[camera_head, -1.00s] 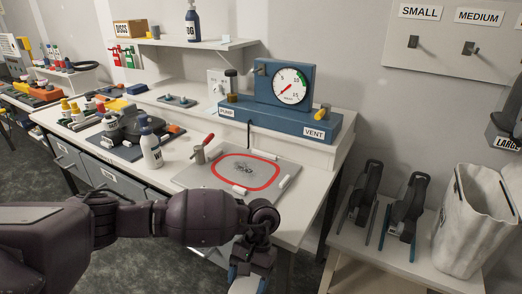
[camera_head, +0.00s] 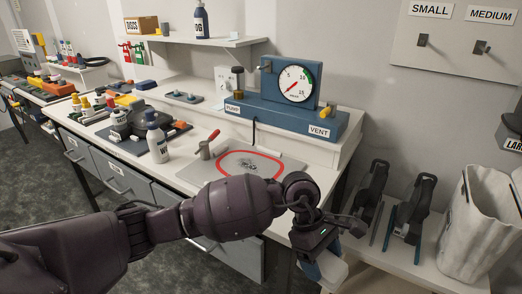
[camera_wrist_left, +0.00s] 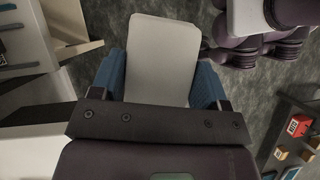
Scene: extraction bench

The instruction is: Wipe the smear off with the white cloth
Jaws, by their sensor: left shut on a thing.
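The dark smear (camera_head: 248,167) lies inside a red ring (camera_head: 222,161) on a grey plate (camera_head: 195,173) on the bench. My arm covers the plate's near part. My left gripper (camera_head: 318,268) is beyond the bench's front edge, to the right of and nearer than the plate, apart from the smear. It is shut on the white cloth (camera_head: 334,273), which in the left wrist view (camera_wrist_left: 163,60) is a flat pale pad between the blue fingers. My right gripper is out of view.
A red-handled tool in a metal cup (camera_head: 205,151) stands at the plate's left corner, near a white bottle (camera_head: 156,140). The blue gauge unit (camera_head: 270,115) stands behind. A low side table with two black clamp-like tools (camera_head: 408,218) and a white bin (camera_head: 468,220) is at right.

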